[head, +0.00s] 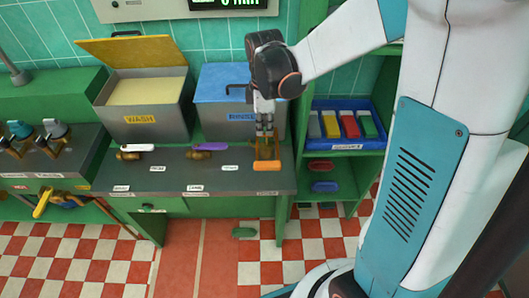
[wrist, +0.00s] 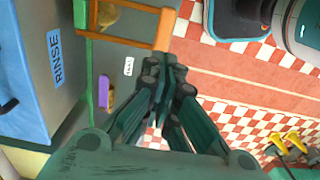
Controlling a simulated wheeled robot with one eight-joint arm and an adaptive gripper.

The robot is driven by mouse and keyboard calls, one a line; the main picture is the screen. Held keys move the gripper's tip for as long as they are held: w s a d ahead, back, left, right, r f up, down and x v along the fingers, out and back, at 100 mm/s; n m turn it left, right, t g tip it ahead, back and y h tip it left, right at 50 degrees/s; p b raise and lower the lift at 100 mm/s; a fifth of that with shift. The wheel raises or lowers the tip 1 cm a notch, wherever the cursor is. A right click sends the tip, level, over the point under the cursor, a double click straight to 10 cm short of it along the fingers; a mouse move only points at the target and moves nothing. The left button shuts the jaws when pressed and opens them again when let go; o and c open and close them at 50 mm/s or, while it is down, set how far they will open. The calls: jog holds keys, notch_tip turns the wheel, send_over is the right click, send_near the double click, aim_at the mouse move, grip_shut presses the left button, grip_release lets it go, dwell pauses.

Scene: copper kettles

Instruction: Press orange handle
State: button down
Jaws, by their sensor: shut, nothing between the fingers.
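The orange handle (head: 267,165) is a bar at the front of an orange frame on the grey counter, near its right end. In the wrist view the orange bar (wrist: 164,29) stands just beyond my fingertips, toward the top. My gripper (head: 265,131) points down over the back of the orange frame, behind the bar. In the wrist view my gripper (wrist: 168,76) has its fingers together with nothing between them. I see no clear contact with the bar; the exact height between them is hard to tell.
The RINSE bin (head: 228,115) with a blue lid stands behind my gripper, with the WASH bin (head: 142,122) to its left. Purple (head: 209,147) and white (head: 137,148) lever handles lie along the counter. A blue tray (head: 346,146) sits on the green shelf at right.

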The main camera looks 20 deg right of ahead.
aim_at(264, 162)
notch_tip(264, 162, down, 14)
jog(key=b, duration=0.5)
dwell(0.5)
